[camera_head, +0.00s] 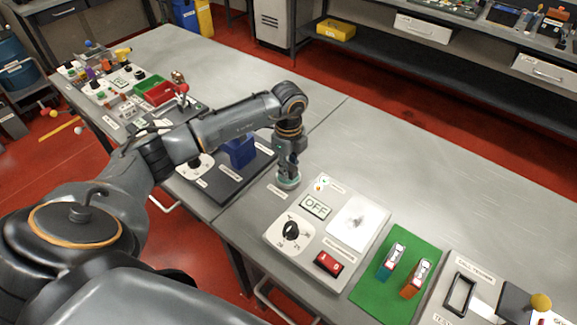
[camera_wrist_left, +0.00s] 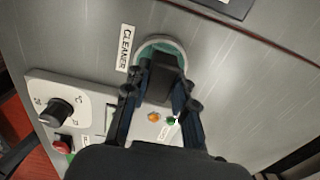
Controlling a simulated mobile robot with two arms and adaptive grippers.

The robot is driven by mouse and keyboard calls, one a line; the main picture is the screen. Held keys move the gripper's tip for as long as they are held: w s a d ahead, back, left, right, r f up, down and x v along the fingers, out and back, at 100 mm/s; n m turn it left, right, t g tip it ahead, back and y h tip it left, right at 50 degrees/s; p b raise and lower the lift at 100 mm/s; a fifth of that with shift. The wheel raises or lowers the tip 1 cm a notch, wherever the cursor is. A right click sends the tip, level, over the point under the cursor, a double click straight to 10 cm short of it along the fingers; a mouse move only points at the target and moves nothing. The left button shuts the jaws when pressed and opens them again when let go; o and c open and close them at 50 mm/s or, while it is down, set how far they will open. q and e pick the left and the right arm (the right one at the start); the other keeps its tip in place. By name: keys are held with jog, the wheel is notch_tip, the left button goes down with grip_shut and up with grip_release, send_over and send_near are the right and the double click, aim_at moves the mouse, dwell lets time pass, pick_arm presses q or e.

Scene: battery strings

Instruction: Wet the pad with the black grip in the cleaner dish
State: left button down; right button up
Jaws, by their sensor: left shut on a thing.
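My left gripper (camera_head: 288,160) points straight down over the cleaner dish (camera_head: 289,183), a small round green dish on the grey table. In the left wrist view, the gripper (camera_wrist_left: 158,92) is shut on the black grip (camera_wrist_left: 161,76) of the pad. The grip stands within the outline of the dish (camera_wrist_left: 181,50), next to a label reading CLEANER (camera_wrist_left: 125,47). The pad's underside is hidden below the grip, so I cannot tell whether it touches the cleaner. My right gripper is not in view.
A panel with a black knob (camera_head: 291,230), an OFF display (camera_head: 315,206) and a red switch (camera_head: 328,262) lies right of the dish. A green mat (camera_head: 376,293) holds two small blocks. A blue fixture (camera_head: 239,152) stands to the left. The table behind the dish is clear.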

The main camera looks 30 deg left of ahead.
pick_arm(q)
jog(key=shift+r+p, duration=2.65)
jog(key=shift+r, duration=0.9)
